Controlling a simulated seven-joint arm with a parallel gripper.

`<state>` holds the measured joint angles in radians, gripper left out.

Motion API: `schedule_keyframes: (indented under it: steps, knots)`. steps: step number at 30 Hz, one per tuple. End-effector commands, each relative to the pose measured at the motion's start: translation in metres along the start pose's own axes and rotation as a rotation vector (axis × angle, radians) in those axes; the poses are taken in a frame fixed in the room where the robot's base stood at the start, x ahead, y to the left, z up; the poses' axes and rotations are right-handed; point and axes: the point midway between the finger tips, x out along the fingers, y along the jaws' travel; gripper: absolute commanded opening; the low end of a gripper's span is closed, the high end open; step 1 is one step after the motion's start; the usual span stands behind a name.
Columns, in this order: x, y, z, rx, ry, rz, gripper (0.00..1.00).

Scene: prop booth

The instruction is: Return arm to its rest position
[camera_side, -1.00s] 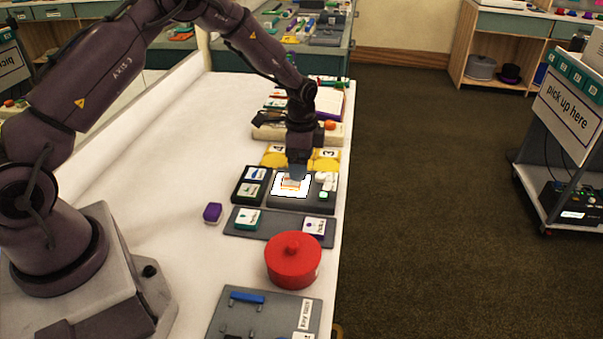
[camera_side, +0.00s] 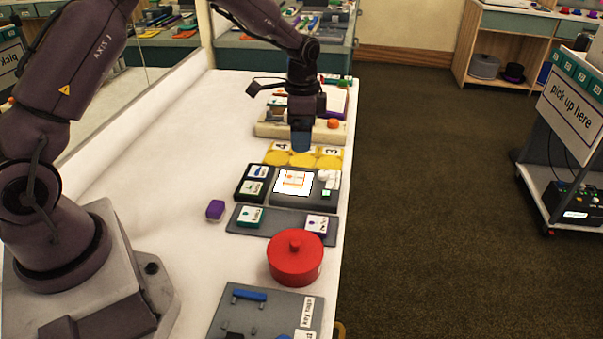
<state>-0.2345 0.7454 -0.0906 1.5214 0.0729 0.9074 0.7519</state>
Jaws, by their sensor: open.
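My gripper (camera_side: 301,148) hangs pointing down above the yellow numbered mat (camera_side: 276,157), higher than the table items. It is open and no object shows in it, though its fingertips are small and dark here. Below it in the picture, a white card with an orange print (camera_side: 294,182) lies on a dark grey tray (camera_side: 290,201). My arm reaches from the base at the left, over the white table, to the gripper.
A red lidded pot (camera_side: 295,262), a purple block (camera_side: 215,209), a grey tray with cards (camera_side: 275,228) and a key tags board (camera_side: 262,312) stand towards the front. A beige block with an orange knob (camera_side: 268,130) is behind. The table's left side (camera_side: 150,150) is clear.

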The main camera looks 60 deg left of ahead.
Motion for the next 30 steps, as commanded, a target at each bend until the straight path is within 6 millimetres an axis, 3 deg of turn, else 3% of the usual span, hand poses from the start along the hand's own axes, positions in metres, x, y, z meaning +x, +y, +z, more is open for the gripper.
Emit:
schedule_keyframes:
  steps: [2, 11, 18, 24, 30]
  knots:
    - [-0.003, 0.017, 0.016, -0.113, -0.027, 0.023, 0.82]
    - [-0.074, 0.075, 0.056, -0.396, 0.010, -0.026, 0.82]
    - [-0.131, 0.135, 0.101, -0.580, 0.121, -0.082, 0.82]
    - [-0.158, 0.182, 0.139, -0.662, 0.252, -0.114, 0.82]
    - [-0.173, 0.213, 0.165, -0.651, 0.391, -0.143, 0.82]
